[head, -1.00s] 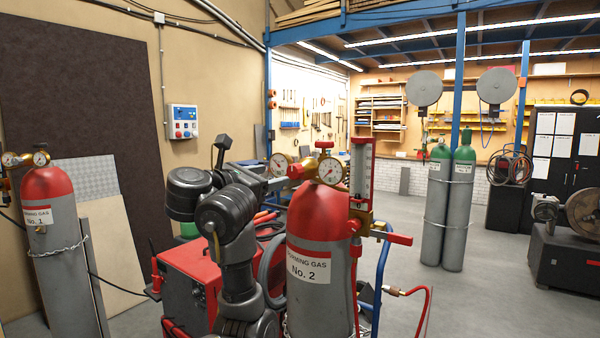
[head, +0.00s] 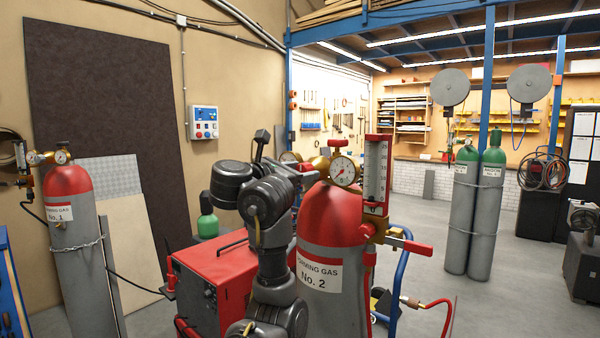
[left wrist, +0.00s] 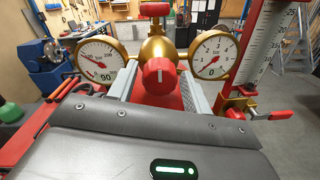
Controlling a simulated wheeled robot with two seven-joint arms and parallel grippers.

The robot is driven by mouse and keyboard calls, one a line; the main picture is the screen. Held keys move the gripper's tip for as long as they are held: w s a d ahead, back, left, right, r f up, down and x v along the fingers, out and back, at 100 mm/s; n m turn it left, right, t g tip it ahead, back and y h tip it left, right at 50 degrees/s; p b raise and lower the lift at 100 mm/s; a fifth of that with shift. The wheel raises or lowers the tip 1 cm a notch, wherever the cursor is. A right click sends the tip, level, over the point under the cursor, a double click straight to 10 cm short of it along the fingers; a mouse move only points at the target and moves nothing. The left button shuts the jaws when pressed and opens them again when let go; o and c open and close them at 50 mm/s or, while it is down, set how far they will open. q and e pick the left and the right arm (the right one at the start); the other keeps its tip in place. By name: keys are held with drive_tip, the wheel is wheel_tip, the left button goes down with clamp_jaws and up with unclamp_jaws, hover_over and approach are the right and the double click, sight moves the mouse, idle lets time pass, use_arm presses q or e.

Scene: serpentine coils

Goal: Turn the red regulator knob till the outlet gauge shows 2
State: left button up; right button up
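The red regulator knob (left wrist: 160,76) with a white mark pointing up sits in the middle of the left wrist view, in front of a brass regulator (left wrist: 158,48). My left gripper (left wrist: 160,72) has one grey finger on each side of the knob, with small gaps seeming to show. In the head view my left gripper (head: 302,178) is at the regulator, its fingertips partly hidden. The low-range gauge (left wrist: 213,54) is right of the knob; its needle reading is too small to tell surely. A higher-range gauge (left wrist: 100,60) is on the left. My right gripper is not in view.
The regulator tops the red-shouldered bottle No. 2 (head: 325,225). A flow tube (head: 375,170) and red lever (head: 405,245) stand close to its right. Bottle No. 1 (head: 75,240) stands far left. A red machine (head: 215,280) is behind my arm.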

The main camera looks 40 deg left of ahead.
use_arm(q)
drive_tip(key=c, duration=0.7)
drive_tip(key=shift+c, duration=0.2)
drive_tip(key=shift+f, duration=0.1)
drive_tip(key=shift+d+f+m+b, duration=0.1)
drive_tip(key=shift+m+b, duration=2)
drive_tip(key=shift+m, duration=0.75)
drive_tip(key=shift+d+f+m+b, duration=0.1)
drive_tip(key=shift+m+b, duration=2)
drive_tip(key=shift+m, duration=0.75)
drive_tip(key=shift+r, duration=0.1)
drive_tip(key=o, duration=1)
drive_tip(key=shift+r, duration=0.1)
